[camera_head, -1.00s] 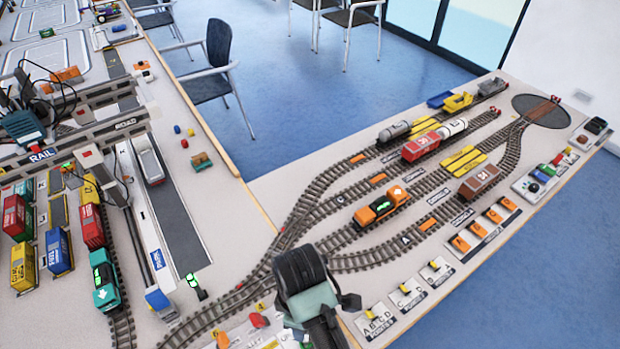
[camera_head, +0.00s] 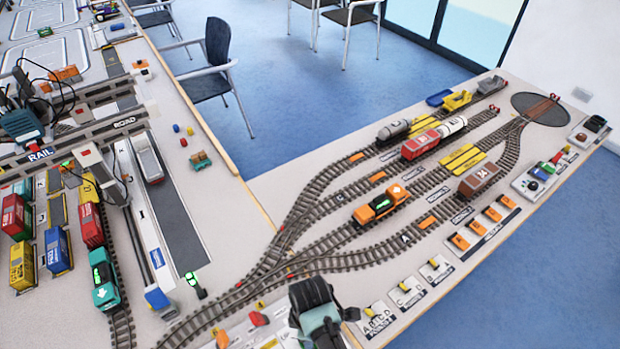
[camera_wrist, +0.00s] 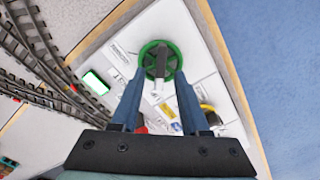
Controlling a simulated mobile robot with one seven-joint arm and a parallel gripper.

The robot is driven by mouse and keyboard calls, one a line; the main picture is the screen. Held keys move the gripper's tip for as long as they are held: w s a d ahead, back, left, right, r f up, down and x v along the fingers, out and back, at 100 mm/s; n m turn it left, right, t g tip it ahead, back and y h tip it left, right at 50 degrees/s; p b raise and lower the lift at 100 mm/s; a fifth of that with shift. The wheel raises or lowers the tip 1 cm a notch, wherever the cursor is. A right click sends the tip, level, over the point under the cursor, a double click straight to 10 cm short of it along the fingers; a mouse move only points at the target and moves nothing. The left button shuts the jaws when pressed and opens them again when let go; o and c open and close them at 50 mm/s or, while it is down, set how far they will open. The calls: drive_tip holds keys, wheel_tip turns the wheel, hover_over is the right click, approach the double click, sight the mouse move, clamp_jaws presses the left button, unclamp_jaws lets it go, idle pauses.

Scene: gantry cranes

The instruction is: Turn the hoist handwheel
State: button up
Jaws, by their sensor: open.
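A green handwheel (camera_wrist: 173,51) with a dark hub and a grey bar across its middle is on a white panel (camera_wrist: 190,20) at the top centre of the wrist view. My gripper (camera_wrist: 159,77) is open, its two blue fingers pointing at the wheel, one toward each side of its near rim. Nothing is held between them. I cannot tell whether the fingertips touch the rim. In the head view my arm's end (camera_head: 316,310) is at the bottom centre, and it hides the handwheel there.
A yellow part (camera_wrist: 207,107) and a red part lie near the fingers on the panel. Rail tracks (camera_wrist: 35,40) run to the left. The table edge and blue floor (camera_wrist: 265,60) are to the right. The gantry crane (camera_head: 80,135) stands at the left in the head view.

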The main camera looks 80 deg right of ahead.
drive_tip(key=shift+f, duration=0.45)
clamp_jaws()
